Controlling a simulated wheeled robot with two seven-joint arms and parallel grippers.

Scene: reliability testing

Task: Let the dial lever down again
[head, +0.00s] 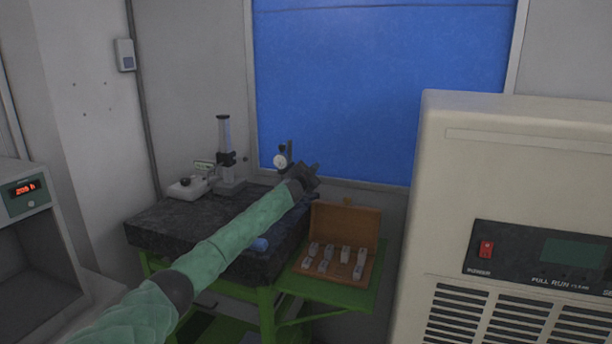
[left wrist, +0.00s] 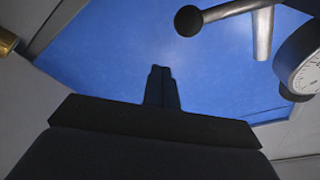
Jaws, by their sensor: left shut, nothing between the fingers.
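The dial gauge (head: 280,161) has a white face and stands above the dark stone table, just left of my left gripper (head: 309,176). In the left wrist view the dial gauge (left wrist: 304,72) is cut off by the right edge. A metal lever with a black ball end (left wrist: 188,21) reaches in from the top right of that view, above and right of my fingers, and looks apart from them. My left gripper (left wrist: 161,88) is shut and empty, its fingers together against the blue window. My forearm and hand hide part of the gauge's stand. My right gripper is not in view.
The stone table (head: 150,222) also bears a tall column stand (head: 225,150) and a small white instrument (head: 188,187). A wooden box (head: 345,222) of small blocks sits on a green shelf (head: 330,292). A large beige cabinet (head: 470,130) stands at the right.

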